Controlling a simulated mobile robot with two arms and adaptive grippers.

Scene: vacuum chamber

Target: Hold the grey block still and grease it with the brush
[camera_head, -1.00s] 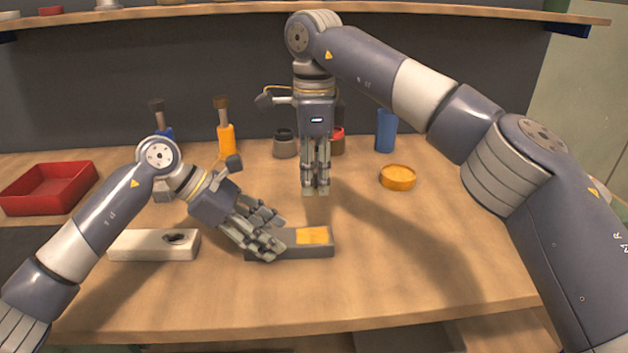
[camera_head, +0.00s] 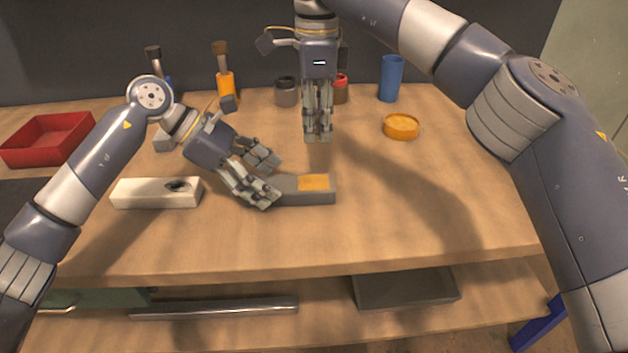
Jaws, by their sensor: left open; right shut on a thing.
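The grey block (camera_head: 308,198) lies on the bench in the middle, with an orange-yellow patch (camera_head: 314,183) on its top. My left gripper (camera_head: 272,180) is open at the block's left end, one finger towards the back and one across the near side. It hides that end, and I cannot tell if the fingers touch it. My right gripper (camera_head: 318,138) points down above the bench, behind the block, fingers close together on something I cannot make out. An orange-handled brush (camera_head: 225,86) stands at the back, bristles up. Another dark-tipped brush (camera_head: 154,60) stands further left, partly hidden by my arm.
A white block (camera_head: 150,194) with a dark hollow lies left of the grey block. A red tray (camera_head: 45,143) is at far left. A round orange dish (camera_head: 401,127), blue cup (camera_head: 390,79) and grey jar (camera_head: 286,92) stand behind. The bench's front right is clear.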

